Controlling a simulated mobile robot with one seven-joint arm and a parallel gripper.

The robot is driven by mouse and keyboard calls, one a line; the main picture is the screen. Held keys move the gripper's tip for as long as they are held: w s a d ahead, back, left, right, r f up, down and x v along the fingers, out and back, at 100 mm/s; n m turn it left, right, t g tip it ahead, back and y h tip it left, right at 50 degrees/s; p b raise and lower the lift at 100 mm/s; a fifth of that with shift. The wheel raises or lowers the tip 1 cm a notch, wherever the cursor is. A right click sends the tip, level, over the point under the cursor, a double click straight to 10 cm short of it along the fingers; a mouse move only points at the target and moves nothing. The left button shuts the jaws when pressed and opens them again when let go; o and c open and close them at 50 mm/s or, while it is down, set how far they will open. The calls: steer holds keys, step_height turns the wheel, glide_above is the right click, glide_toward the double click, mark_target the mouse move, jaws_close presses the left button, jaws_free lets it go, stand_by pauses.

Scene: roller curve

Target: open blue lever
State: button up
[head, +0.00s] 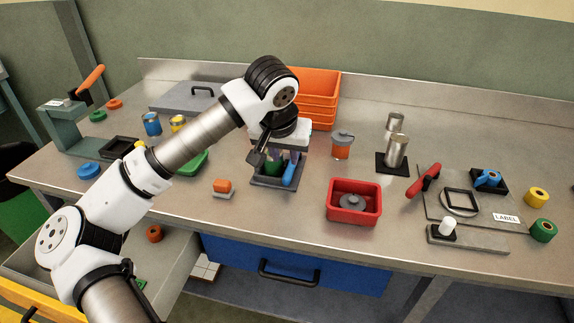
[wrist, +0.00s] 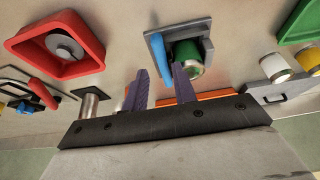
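The blue lever (head: 289,174) stands tilted at the right front of a dark grey fixture (head: 270,182) on the bench. A green cylinder (head: 272,168) sits in that fixture behind the lever. In the wrist view the lever (wrist: 157,52) runs along the side of the fixture (wrist: 200,25), beside the green cylinder (wrist: 187,50). My gripper (head: 264,152) is above the fixture, a little left of the lever. In the wrist view my gripper (wrist: 160,72) has its two purple fingers apart. The lever appears between them in the picture; I cannot tell whether either finger touches it.
A red tray (head: 342,216) with a grey disc is right of the fixture. Orange bins (head: 318,88) stand behind. A blue drawer (head: 330,268) is below the bench edge.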

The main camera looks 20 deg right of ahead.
mark_target(288, 172)
steer(key=p+x, duration=0.1)
steer(key=x, duration=0.6)
jaws_close()
steer(key=shift+s, duration=0.1)
